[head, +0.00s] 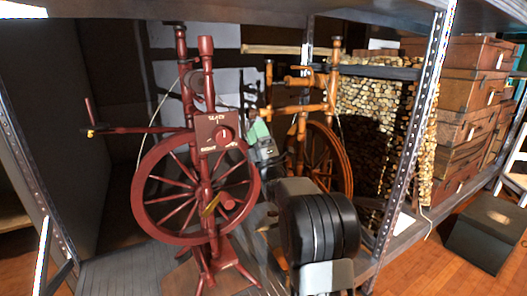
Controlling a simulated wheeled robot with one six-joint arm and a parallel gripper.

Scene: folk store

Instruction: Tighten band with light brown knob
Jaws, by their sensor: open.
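A dark red spinning wheel (150,212) stands at the front left on a shelf. A red panel (205,122) on its post bears small lettering and a round red knob (223,135). A lighter orange-brown spinning wheel (347,165) stands behind and to the right. I cannot make out a light brown knob on it; my arm covers part of this wheel. My gripper (262,142) is open, small in the picture, with a pale green part showing. It is right of the red panel and in front of the orange-brown wheel's left side. No contact can be made out.
A metal shelf post (413,135) stands right of my arm. Stacked firewood (375,118) and brown cases (470,95) are at the right. A dark box (487,232) is on the wooden floor. The shelf above limits height.

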